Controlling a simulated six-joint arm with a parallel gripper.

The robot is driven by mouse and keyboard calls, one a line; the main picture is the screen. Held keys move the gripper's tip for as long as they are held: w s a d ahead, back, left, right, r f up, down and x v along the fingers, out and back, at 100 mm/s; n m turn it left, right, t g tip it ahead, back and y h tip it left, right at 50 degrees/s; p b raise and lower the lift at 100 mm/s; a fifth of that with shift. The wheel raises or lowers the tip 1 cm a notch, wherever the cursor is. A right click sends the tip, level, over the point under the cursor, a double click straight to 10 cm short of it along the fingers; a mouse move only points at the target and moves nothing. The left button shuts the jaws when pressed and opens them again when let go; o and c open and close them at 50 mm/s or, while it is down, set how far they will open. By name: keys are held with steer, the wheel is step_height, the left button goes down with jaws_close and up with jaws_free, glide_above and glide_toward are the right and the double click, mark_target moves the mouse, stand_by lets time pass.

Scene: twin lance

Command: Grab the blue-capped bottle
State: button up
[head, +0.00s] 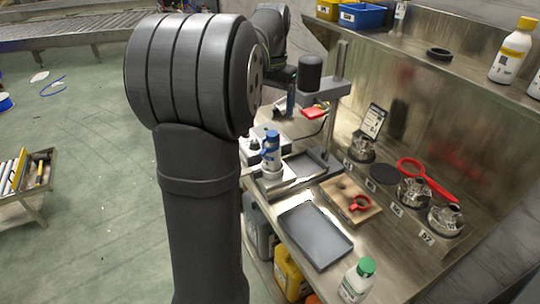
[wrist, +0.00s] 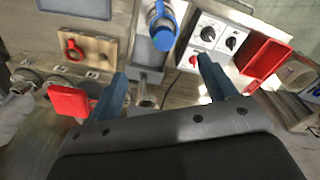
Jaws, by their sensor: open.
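The blue-capped bottle (head: 270,154) stands upright on the grey base of the stand at the left of the bench, with a white body and a blue top. In the wrist view its blue cap (wrist: 163,28) shows at the top centre, beyond the fingertips and roughly between their lines. My gripper (wrist: 161,68) is open, with its two blue fingers apart and nothing between them. It is apart from the bottle. In the head view the gripper is mostly hidden behind my arm and hard to make out.
A stand with a dark cylinder (head: 311,72) rises behind the bottle. A control box (wrist: 211,38) and red tray (wrist: 264,58) lie right of it in the wrist view. A grey tray (head: 316,238), wooden board (head: 338,193) and green-capped bottle (head: 357,281) are on the bench.

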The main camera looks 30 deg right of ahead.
mark_target(273, 132)
steer(key=shift+g+y, duration=0.3)
steer(key=f, duration=0.8)
steer(key=shift+w+d+f, duration=0.3)
steer(key=shift+f, duration=0.05)
steer(key=f, duration=0.5)
steer(key=shift+w+f, duration=0.1)
steer(key=shift+w, duration=0.2)
steer(key=c, duration=1.6)
